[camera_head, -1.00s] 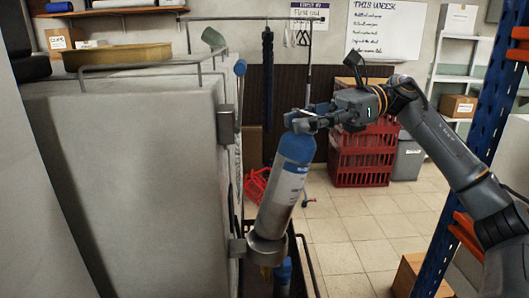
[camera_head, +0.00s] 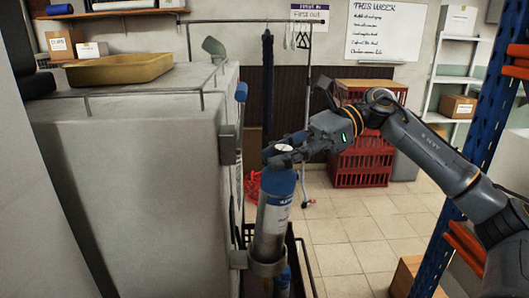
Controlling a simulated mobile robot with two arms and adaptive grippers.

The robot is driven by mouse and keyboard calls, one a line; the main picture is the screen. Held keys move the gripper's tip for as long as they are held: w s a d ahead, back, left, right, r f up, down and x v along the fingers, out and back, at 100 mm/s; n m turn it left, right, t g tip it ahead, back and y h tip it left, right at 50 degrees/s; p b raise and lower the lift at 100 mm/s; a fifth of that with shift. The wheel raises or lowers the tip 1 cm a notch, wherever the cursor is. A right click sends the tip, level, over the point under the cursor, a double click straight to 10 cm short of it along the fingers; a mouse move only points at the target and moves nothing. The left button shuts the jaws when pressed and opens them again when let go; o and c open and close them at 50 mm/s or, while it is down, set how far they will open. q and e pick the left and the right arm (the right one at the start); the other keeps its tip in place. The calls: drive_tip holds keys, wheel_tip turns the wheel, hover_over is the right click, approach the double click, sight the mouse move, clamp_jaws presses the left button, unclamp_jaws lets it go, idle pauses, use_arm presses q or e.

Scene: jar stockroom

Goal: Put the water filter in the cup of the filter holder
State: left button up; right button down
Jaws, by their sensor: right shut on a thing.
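The water filter (camera_head: 274,218) is a cylinder with a blue top and a silver-grey body with a label. It stands nearly upright, its lower end inside the ring-like grey cup (camera_head: 266,266) of the filter holder on the side of the big grey cabinet. The cup hides its bottom, so I cannot tell how deep it sits. My right gripper (camera_head: 276,156) is shut on the filter's top end, its arm reaching in from the right. My left gripper is not in view.
A grey bracket (camera_head: 228,145) juts from the cabinet (camera_head: 150,180) above the cup. Another blue-topped cylinder (camera_head: 283,281) is in a dark crate below. Red crates (camera_head: 362,163) stand behind; a blue rack post (camera_head: 470,150) is at right. Tiled floor between is clear.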

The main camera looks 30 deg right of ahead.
sight(264, 174)
drive_tip(key=a+p, duration=0.1)
drive_tip(key=a+r+h+p, duration=0.1)
drive_tip(key=p, duration=0.3)
drive_tip(key=shift+w+a+r, duration=0.15)
drive_tip(key=shift+w+a, duration=0.1)
drive_tip(key=shift+a, duration=0.15)
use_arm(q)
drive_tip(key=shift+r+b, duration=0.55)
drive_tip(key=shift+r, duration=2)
use_arm(e)
drive_tip(key=shift+f, duration=1.1)
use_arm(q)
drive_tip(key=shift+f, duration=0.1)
use_arm(e)
drive_tip(key=c, duration=1)
unclamp_jaws()
drive_tip(key=shift+f, duration=0.1)
drive_tip(key=shift+o, duration=0.2)
drive_tip(key=v, duration=0.3)
drive_tip(key=b+v, duration=0.1)
drive_tip(key=v, duration=0.3)
drive_tip(key=b+v, duration=0.1)
drive_tip(key=v, duration=0.3)
drive_tip(key=shift+w+a+r, duration=0.15)
drive_tip(key=shift+r, duration=0.1)
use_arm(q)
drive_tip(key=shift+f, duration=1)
use_arm(e)
drive_tip(key=shift+d+r, duration=0.25)
drive_tip(key=shift+d, duration=0.25)
